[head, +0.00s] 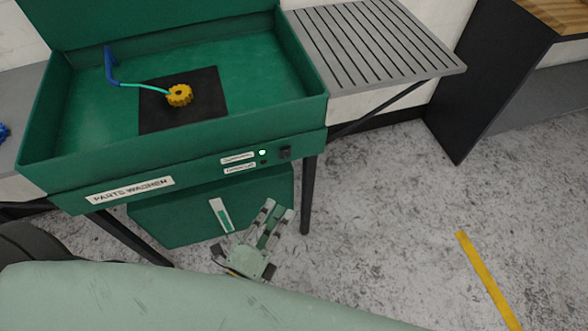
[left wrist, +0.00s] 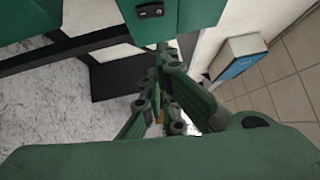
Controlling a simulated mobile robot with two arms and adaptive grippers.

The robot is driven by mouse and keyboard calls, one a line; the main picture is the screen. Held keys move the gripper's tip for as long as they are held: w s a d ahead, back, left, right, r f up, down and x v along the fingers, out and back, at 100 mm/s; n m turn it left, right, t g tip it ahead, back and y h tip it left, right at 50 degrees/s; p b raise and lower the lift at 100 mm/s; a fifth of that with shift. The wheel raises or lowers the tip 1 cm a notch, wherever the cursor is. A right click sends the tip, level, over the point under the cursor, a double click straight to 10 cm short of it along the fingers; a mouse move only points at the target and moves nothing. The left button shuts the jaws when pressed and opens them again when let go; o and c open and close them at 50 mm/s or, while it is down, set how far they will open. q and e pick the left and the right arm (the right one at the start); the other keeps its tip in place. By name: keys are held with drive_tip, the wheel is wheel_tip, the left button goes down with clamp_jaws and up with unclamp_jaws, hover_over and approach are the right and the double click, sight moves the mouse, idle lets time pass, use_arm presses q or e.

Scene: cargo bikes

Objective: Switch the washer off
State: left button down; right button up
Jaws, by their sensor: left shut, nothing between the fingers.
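The green parts washer (head: 225,150) stands at the left in the head view. On its front panel a black switch (head: 285,153) sits beside a lit green lamp (head: 262,153) and a dark lamp (head: 264,162) below it. The switch also shows at the top of the left wrist view (left wrist: 150,11). My left gripper (head: 278,209) is shut and empty, below the front panel and apart from the switch. Its fingers (left wrist: 165,58) also show in the left wrist view. My right gripper is not in view.
A yellow gear (head: 180,95) and a blue-teal spout (head: 111,68) are in the basin. A grey slatted shelf (head: 375,45) adjoins the washer at the right, with a dark leg (head: 308,195) below. A dark cabinet (head: 490,70) stands farther right. The floor between is clear.

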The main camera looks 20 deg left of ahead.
sight(285, 153)
use_arm(q)
drive_tip(key=a+p+x, duration=0.1)
drive_tip(key=a+x, duration=0.1)
drive_tip(key=x, duration=1.1)
drive_tip(key=shift+w+a+p, duration=0.2)
drive_tip(key=shift+a+p, duration=0.15)
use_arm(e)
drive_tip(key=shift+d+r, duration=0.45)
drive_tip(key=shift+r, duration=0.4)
use_arm(q)
drive_tip(key=shift+r, duration=0.1)
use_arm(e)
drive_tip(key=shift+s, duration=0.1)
use_arm(q)
drive_tip(key=shift+w+a+r+n+g+p, duration=0.2)
drive_tip(key=shift+n+g+p, duration=0.1)
drive_tip(key=shift+p, duration=0.65)
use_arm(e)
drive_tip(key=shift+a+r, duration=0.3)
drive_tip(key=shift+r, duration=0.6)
